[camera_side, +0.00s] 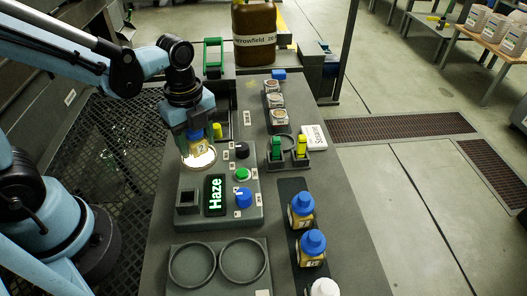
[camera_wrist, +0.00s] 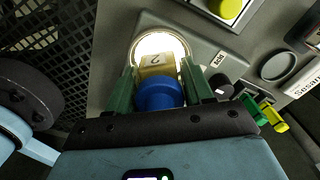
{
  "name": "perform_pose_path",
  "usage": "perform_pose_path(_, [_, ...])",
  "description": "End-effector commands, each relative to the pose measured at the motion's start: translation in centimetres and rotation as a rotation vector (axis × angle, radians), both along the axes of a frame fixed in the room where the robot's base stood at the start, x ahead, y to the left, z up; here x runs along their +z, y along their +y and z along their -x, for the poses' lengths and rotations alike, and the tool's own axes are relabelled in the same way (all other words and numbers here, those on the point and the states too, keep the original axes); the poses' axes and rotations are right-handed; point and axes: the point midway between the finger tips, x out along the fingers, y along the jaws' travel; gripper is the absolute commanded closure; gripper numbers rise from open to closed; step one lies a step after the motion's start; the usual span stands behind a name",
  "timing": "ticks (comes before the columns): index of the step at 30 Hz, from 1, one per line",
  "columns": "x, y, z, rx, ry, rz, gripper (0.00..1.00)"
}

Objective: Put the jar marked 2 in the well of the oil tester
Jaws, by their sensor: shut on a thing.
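The jar marked 2 (camera_side: 199,149) has a blue cap, amber contents and a label with a 2. My gripper (camera_side: 197,135) is shut on it. In the wrist view the jar (camera_wrist: 158,85) sits between the green fingers of my gripper (camera_wrist: 158,78), blue cap towards me. The oil tester (camera_side: 250,212) is a grey box with a screen reading "Haze". Its round lit well (camera_side: 208,161) glows white under the jar, and the well (camera_wrist: 147,42) also shows behind the jar in the wrist view. The jar overlaps the well; I cannot tell whether its base is inside.
Two blue-capped jars (camera_side: 301,210) (camera_side: 311,247) stand on a dark strip at right, with a white cap (camera_side: 323,287) in front.

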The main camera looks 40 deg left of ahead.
Motion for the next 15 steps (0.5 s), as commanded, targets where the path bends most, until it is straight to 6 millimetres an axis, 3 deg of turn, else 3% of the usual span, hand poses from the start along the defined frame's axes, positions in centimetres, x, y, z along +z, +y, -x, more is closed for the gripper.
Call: perform_pose_path(15, [-0.50,0.00,-0.01,0.000,0.000,0.000,0.87])
